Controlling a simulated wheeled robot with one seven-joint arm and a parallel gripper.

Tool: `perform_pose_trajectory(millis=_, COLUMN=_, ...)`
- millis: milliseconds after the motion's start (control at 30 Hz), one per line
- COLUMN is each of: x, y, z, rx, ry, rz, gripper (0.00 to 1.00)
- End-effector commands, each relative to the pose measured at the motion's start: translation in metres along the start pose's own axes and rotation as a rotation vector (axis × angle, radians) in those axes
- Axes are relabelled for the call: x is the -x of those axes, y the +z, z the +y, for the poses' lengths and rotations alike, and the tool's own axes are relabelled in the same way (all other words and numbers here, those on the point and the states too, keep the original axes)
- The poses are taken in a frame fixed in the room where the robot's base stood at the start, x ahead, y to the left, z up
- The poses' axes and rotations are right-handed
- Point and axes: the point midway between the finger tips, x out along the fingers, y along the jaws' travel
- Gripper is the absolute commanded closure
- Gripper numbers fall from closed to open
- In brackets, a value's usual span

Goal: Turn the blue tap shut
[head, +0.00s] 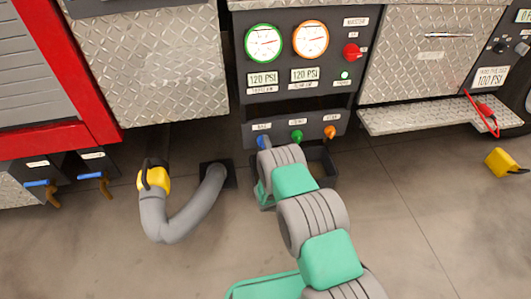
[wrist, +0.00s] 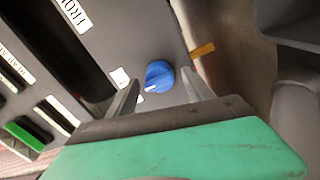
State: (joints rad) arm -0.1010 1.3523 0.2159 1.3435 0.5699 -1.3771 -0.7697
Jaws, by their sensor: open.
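In the wrist view a round blue knob (wrist: 160,75) with a white mark sits on a grey panel. My gripper (wrist: 161,78) is open, with one finger on each side of the knob; I cannot tell whether either finger touches it. In the head view the blue knob (head: 263,142) shows at the left end of the lower panel, and my arm reaches up to it and hides most of my gripper. Two blue-handled taps (head: 39,183) (head: 91,176) with brass-coloured spouts are at the far left, away from my gripper.
A green knob (head: 296,135) and an orange knob (head: 329,131) stand right of the blue one. Two gauges (head: 263,43) (head: 310,39) and a red knob (head: 352,51) are above. A grey hose (head: 162,225) with a yellow coupling (head: 154,179) curves on the left. A metal step (head: 430,117) juts out right.

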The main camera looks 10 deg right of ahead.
Motion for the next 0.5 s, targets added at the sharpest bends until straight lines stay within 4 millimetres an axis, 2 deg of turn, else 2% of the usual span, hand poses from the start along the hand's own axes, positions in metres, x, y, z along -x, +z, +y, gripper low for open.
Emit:
perform_pose_trajectory(millis=167, x=0.014, y=-0.001, z=0.0, rx=0.003, ry=-0.002, rz=0.0, gripper=0.4)
perform_pose_trajectory(millis=500, x=0.056, y=-0.001, z=0.002, rx=0.0, ry=-0.001, rz=0.002, gripper=0.4)
